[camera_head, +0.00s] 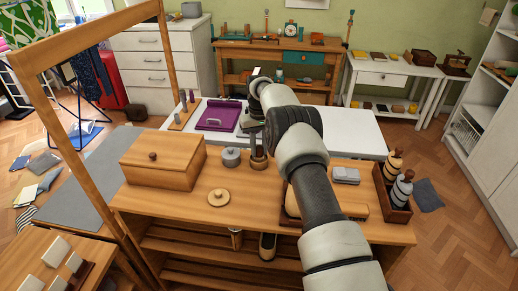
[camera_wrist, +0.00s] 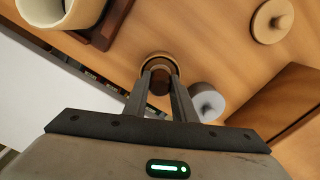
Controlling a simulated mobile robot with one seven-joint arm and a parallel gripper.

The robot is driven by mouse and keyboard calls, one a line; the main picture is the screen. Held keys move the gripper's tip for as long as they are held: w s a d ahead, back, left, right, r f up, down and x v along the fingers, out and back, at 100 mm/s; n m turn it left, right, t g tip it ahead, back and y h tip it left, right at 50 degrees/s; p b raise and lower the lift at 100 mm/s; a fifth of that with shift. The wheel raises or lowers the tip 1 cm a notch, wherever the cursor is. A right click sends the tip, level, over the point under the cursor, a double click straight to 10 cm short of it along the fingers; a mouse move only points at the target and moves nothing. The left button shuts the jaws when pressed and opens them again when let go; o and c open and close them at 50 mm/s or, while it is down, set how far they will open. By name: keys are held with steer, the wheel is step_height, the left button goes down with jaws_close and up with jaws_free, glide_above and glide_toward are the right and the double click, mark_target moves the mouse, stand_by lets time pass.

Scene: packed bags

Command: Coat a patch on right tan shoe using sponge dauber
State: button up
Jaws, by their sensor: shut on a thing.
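My gripper (camera_wrist: 160,78) points down at the bench, its two fingers close together on a small dark brown piece, which looks like the sponge dauber (camera_wrist: 160,86). The dauber sits in or over a round wooden pot (camera_wrist: 158,58); how deep, I cannot tell. In the head view the wooden pot (camera_head: 258,162) stands just below my gripper (camera_head: 255,143). A tan, rounded thing (camera_head: 291,203), perhaps a tan shoe, shows behind my arm, mostly hidden. In the wrist view a cream-tan open-topped thing (camera_wrist: 88,14) stands on a dark wooden tray (camera_wrist: 113,22); I cannot tell if it is a shoe.
A round wooden lid (camera_head: 219,197) lies on the bench in front. A large wooden box (camera_head: 163,160) is at left. A grey block (camera_head: 346,175) and a bottle crate (camera_head: 392,212) are at right.

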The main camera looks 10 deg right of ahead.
mark_target(259, 147)
steer(key=shift+r+p, duration=2.2)
steer(key=shift+r, duration=1.3)
